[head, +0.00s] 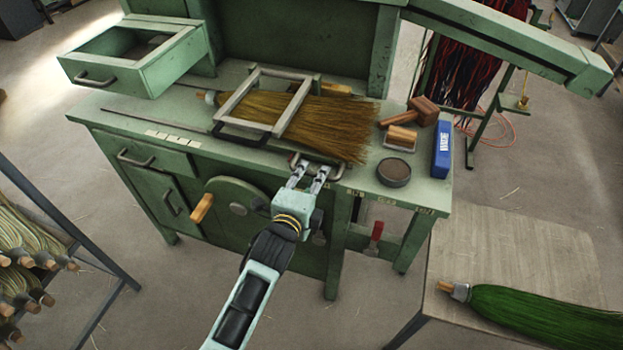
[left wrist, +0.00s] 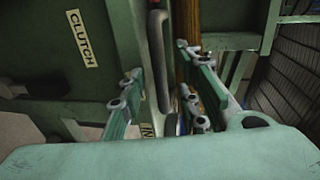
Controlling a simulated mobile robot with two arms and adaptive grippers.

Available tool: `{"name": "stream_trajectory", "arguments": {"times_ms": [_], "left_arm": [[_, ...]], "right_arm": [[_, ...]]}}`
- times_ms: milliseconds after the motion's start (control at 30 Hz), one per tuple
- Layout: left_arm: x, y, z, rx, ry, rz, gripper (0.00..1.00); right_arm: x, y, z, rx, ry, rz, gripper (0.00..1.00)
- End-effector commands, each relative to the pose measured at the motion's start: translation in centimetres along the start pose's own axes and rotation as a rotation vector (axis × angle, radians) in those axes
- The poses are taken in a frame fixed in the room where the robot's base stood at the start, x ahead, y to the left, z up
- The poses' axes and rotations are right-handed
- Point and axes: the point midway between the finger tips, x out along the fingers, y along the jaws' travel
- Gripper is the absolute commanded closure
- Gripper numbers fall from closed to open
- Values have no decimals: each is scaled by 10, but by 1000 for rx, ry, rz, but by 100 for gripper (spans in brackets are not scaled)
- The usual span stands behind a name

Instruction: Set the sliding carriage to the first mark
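A pale metal frame, which looks like the sliding carriage (head: 233,103), stands over a straw broom (head: 335,125) lying on the green bench; a dark bar handle (head: 240,137) is at its front left. A pale strip with marks (head: 172,138) is on the bench top to its left. My left gripper (head: 309,174) is open at a grey bar handle (head: 333,178) by the bench's front edge. In the left wrist view a dark bar handle (left wrist: 158,62) shows between the open fingers, without clear contact. I cannot tell whether this handle belongs to the carriage. My right gripper is not in view.
A mallet (head: 424,110), a brush-like block (head: 401,138), a round dark tin (head: 394,172) and a blue box (head: 442,150) stand on the bench's right end. An open drawer (head: 98,80) juts out at upper left. A crank wheel (head: 238,200) is on the bench front.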

Motion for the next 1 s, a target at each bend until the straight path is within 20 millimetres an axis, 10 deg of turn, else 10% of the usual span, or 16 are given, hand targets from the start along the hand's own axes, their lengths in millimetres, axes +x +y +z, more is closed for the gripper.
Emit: {"name": "stream_trajectory", "arguments": {"times_ms": [467, 1000], "left_arm": [[0, 0, 0, 0, 0, 1, 99], [-1, 1, 2, 1, 0, 2, 100]], "right_arm": [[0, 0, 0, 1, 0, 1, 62], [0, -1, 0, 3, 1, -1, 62]]}}
